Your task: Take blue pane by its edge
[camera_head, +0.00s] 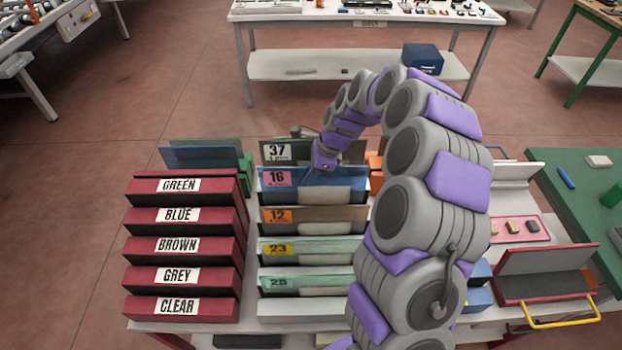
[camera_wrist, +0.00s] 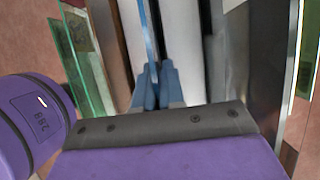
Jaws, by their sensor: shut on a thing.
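The blue pane (camera_head: 345,179) stands upright in the slotted rack, in the row with the pink "16" label (camera_head: 277,177). My gripper (camera_head: 310,174) reaches down to its top edge from above. In the wrist view, my gripper's blue-grey fingers (camera_wrist: 153,78) are shut on the thin edge of the blue pane (camera_wrist: 147,35), one on each side. The pane's lower part is hidden in the rack, and my arm covers the rack's right side in the head view.
Other panes stand close by, behind the grey "37" label (camera_head: 276,152) and in front at the orange "12" label (camera_head: 277,216). A red slotted rack (camera_head: 135,192) marked GREEN, BLUE, BROWN, GREY and CLEAR stands left. A green table (camera_head: 590,217) is at right.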

